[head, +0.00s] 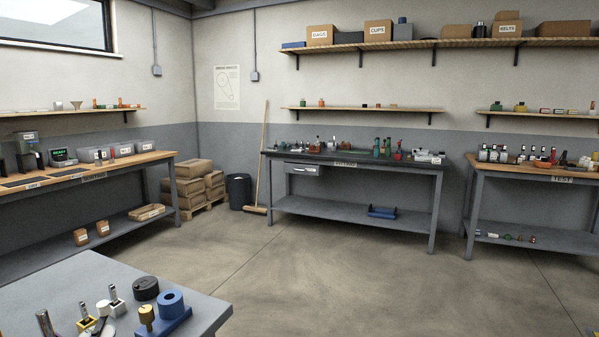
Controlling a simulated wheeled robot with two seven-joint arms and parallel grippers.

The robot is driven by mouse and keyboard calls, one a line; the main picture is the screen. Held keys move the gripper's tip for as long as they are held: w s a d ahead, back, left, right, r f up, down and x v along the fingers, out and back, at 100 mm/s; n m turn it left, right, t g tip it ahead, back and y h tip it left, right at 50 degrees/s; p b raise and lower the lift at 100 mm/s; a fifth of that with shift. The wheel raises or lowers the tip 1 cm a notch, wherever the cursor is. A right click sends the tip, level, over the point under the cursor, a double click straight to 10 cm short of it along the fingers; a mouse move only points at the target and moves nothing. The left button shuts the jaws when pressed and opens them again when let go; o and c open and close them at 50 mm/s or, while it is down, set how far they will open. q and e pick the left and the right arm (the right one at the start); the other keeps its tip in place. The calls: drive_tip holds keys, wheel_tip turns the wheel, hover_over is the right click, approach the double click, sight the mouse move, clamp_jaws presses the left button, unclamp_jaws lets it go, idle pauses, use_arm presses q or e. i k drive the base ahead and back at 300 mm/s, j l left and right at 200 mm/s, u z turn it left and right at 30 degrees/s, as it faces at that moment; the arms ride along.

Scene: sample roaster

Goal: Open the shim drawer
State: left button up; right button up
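A shallow grey drawer (302,170) with a small pale label hangs under the left part of the dark-topped workbench (404,165) at the back wall. It looks shut, with its front near the bench's front edge. Its label is too small to read, so I cannot tell from the writing whether it is the shim drawer. Neither of my grippers shows in the head view.
A grey table (205,306) with small parts stands close at the lower left. The open concrete floor (330,270) lies before the bench. A broom (263,165), a dark bin (239,191) and stacked boxes (190,184) stand left of it. Another bench (525,171) is at right.

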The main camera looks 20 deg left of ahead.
sight(290, 167)
drive_tip(key=i+j, duration=0.1)
drive_tip(key=i, duration=0.45)
drive_tip(key=i+j+u, duration=0.1)
drive_tip(key=i, duration=0.5)
drive_tip(key=i+u, duration=0.15)
drive_tip(key=i, duration=0.45)
drive_tip(key=i+l+u, duration=0.2)
drive_tip(key=i, duration=0.35)
drive_tip(key=i+l+u, duration=0.15)
drive_tip(key=i, duration=0.4)
drive_tip(key=i+j+u, duration=0.3)
drive_tip(key=i, duration=1.1)
drive_tip(key=i+l+u, duration=0.3)
drive_tip(key=i, duration=1.05)
drive_tip(key=j, duration=0.1)
